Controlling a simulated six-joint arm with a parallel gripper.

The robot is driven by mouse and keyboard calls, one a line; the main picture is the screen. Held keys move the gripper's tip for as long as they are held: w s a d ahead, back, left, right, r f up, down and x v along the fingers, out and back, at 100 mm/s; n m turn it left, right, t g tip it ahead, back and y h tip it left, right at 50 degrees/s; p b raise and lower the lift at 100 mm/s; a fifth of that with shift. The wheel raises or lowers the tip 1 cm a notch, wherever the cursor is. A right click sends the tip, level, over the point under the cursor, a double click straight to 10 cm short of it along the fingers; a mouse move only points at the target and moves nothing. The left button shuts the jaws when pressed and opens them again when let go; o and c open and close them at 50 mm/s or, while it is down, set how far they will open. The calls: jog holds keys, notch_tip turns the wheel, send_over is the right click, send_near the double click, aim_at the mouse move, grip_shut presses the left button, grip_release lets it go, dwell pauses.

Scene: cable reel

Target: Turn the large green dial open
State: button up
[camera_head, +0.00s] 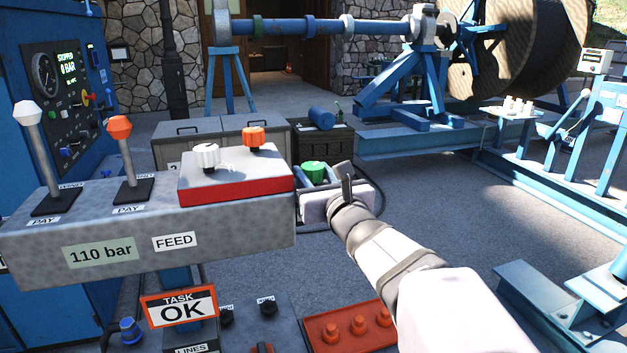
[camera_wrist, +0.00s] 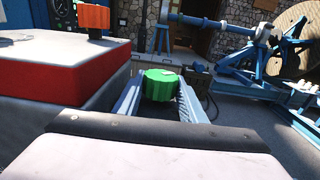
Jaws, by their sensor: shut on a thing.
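The large green dial (camera_wrist: 160,84) has a ribbed round edge and sits between the two fingers of my gripper (camera_wrist: 161,92) in the wrist view. In the head view the green dial (camera_head: 315,171) shows just right of the grey control box, with my gripper (camera_head: 317,175) reaching it from the front right. My gripper is shut on the dial, one finger on each side. The dial's base is mostly hidden by the fingers and my wrist.
The grey control box (camera_head: 130,236) is close on the left, with two levers, a red-edged raised block (camera_head: 235,189), and white and orange knobs. Blue frame parts (camera_head: 540,300) stand at right. A "TASK OK" sign (camera_head: 180,306) is below.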

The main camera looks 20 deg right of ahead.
aim_at(317, 176)
jog(key=shift+r, duration=0.15)
jog(key=o, duration=1.1)
jog(key=shift+c, duration=0.2)
jog(key=shift+s, duration=0.2)
jog(key=s, duration=0.4)
jog(key=shift+s+r, duration=0.15)
jog(key=shift+s, duration=0.25)
jog(key=s+p, duration=0.1)
jog(key=p, duration=0.2)
jog(key=shift+s+d+p, duration=0.1)
jog(key=shift+s+p, duration=0.4)
jog(key=shift+p, duration=0.5)
jog(key=shift+f, duration=0.2)
